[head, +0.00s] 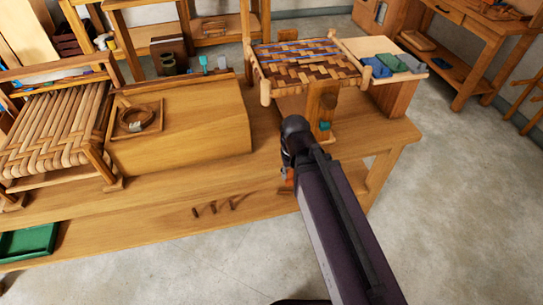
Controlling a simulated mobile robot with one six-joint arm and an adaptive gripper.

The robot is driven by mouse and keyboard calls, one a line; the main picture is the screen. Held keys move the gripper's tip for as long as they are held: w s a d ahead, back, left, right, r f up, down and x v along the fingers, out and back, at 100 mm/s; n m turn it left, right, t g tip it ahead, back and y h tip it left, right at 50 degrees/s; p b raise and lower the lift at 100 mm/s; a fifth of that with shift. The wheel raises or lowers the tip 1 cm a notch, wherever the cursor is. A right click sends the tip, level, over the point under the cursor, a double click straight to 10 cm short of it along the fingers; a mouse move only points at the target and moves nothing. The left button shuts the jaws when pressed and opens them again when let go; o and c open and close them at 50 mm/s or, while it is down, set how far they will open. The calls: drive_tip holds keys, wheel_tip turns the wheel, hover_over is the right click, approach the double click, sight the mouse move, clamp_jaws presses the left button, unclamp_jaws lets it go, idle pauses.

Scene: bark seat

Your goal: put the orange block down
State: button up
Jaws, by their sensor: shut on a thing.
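My arm reaches up from the bottom of the head view to the front of the wooden bench (265,178). My gripper (287,184) is small and mostly hidden behind my own arm. It is shut on the orange block (290,174), of which only a sliver shows at the left edge of my arm. The block is near the bench's front edge. I cannot tell whether it touches the bench top.
A woven stool seat (305,62) stands at the back right, beside a box with folded cloths (378,66). A sloped wooden board (185,130) and a woven seat (55,125) fill the left. A green tray (28,241) sits low left.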

drive_tip(key=shift+w, duration=0.15)
drive_tip(key=w+a, duration=0.2)
drive_tip(key=w, duration=0.2)
drive_tip(key=w+a+f+b, duration=0.1)
drive_tip(key=w+a, duration=0.1)
drive_tip(key=w, duration=0.2)
drive_tip(key=w+a, duration=0.2)
drive_tip(key=w, duration=0.3)
drive_tip(key=shift+a+f, duration=0.1)
drive_tip(key=shift+f, duration=0.1)
drive_tip(key=shift+w+a, duration=0.15)
drive_tip(key=shift+w, duration=0.15)
drive_tip(key=shift+w+a+f+b, duration=0.1)
drive_tip(key=shift+w+f+b, duration=0.05)
drive_tip(key=shift+f+b, duration=0.4)
drive_tip(key=shift+w+a+f+b, duration=0.1)
drive_tip(key=shift+f+b, duration=0.3)
drive_tip(key=shift+b, duration=0.15)
drive_tip(key=shift+f+b, duration=0.9)
drive_tip(key=shift+f, duration=0.15)
drive_tip(key=o, duration=0.9)
drive_tip(key=shift+o, duration=0.2)
